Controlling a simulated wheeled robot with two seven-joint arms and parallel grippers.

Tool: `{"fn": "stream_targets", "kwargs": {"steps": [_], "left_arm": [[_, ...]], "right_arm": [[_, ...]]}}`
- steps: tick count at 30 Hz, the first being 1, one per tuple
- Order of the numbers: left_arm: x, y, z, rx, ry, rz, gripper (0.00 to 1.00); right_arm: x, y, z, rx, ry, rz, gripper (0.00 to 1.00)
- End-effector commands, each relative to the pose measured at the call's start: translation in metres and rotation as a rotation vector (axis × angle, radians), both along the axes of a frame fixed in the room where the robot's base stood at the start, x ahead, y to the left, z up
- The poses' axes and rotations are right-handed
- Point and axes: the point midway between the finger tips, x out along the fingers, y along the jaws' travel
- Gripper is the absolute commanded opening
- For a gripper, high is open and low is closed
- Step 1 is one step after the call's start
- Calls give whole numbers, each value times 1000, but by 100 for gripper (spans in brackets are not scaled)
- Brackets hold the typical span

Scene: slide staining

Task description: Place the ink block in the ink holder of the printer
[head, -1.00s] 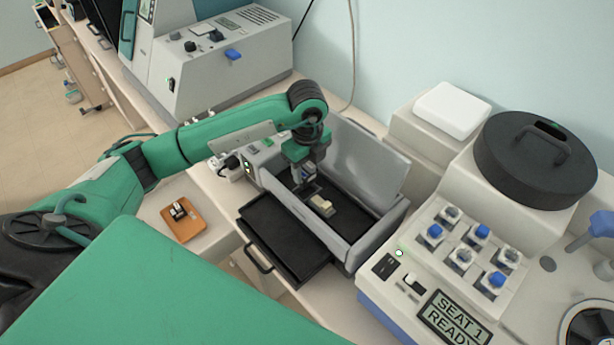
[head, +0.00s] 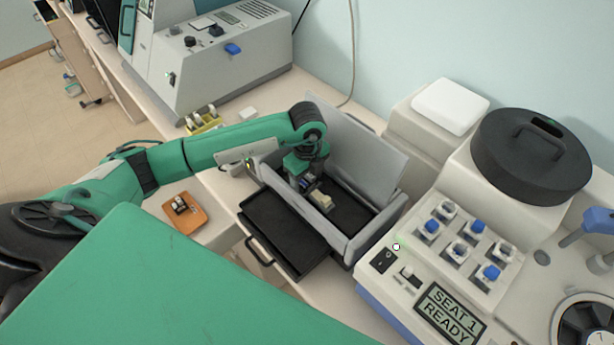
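The printer looks to be the grey open box (head: 347,246) in the middle of the head view, with its lid raised and a dark tray (head: 285,238) sticking out in front. A small cream block (head: 321,200), perhaps the ink block, is inside it. My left gripper (head: 309,188) points down into the box, right beside the cream block. Its fingertips are small and partly hidden, so I cannot tell whether they are open or touch the block. I cannot make out the ink holder clearly. My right gripper is not in view.
A machine with a "SEAT 1 READY" display (head: 450,313) and blue-capped seats stands close on the right. An orange tray (head: 187,222) with a small item lies left of the box. A yellow rack (head: 208,125) and a large grey instrument (head: 225,80) are behind my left arm.

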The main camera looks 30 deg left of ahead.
Motion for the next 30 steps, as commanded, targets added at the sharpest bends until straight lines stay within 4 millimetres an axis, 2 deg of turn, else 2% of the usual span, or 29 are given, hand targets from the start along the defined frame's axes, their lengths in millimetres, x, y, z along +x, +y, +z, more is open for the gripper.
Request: {"fn": "stream_targets", "kwargs": {"steps": [8,12,14,17,24,30], "left_arm": [[0,0,1,0,0,0,66],[0,0,7,0,0,0,66],[1,0,11,-1,-3,1,66],[1,0,28,-1,-5,-1,66],[1,0,83,-1,-6,0,66],[1,0,113,-1,-3,1,66]], "right_arm": [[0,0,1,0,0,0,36],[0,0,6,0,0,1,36],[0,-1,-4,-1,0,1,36],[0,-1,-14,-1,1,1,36],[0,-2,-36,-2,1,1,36],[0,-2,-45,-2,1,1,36]]}}
